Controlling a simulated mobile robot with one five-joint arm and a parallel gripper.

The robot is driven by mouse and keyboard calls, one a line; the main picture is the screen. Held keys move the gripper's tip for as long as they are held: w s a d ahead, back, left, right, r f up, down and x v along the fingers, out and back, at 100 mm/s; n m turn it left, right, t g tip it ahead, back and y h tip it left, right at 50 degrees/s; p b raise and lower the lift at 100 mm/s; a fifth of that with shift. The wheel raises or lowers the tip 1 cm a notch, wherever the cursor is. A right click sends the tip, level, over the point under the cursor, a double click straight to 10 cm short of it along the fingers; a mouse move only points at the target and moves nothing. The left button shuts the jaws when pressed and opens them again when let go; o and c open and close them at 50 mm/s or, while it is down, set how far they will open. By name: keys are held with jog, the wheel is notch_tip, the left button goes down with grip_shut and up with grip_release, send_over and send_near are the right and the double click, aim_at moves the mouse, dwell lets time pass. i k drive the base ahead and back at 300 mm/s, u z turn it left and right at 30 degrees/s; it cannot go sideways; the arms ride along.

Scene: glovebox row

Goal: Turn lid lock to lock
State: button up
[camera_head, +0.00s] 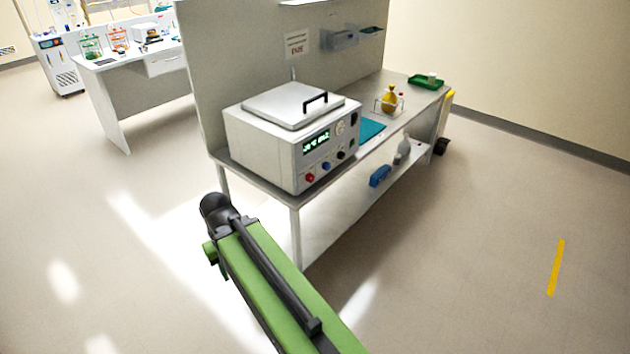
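A white box-shaped machine (262,148) stands on the near end of a grey bench. Its flat lid (288,103) lies down on top and has a black handle (316,100). The front panel has a lit green display (316,142), a pale round dial (340,128), a dark part (354,118) at the upper right, and red, blue and black knobs along the bottom. I cannot tell which of these is the lid lock or how it is set. My green arm reaches up from the bottom edge, left of and in front of the bench; its gripper fingers do not show.
Behind the machine on the bench are a teal mat (371,130), a yellow flask (390,98) in a stand and a green tray (428,82). A blue box (380,176) sits on the lower shelf. Another bench (128,62) stands at the back left.

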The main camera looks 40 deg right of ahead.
aim_at(310, 177)
jog(key=z, duration=0.05)
jog(key=i, duration=1)
jog(key=u, duration=0.05)
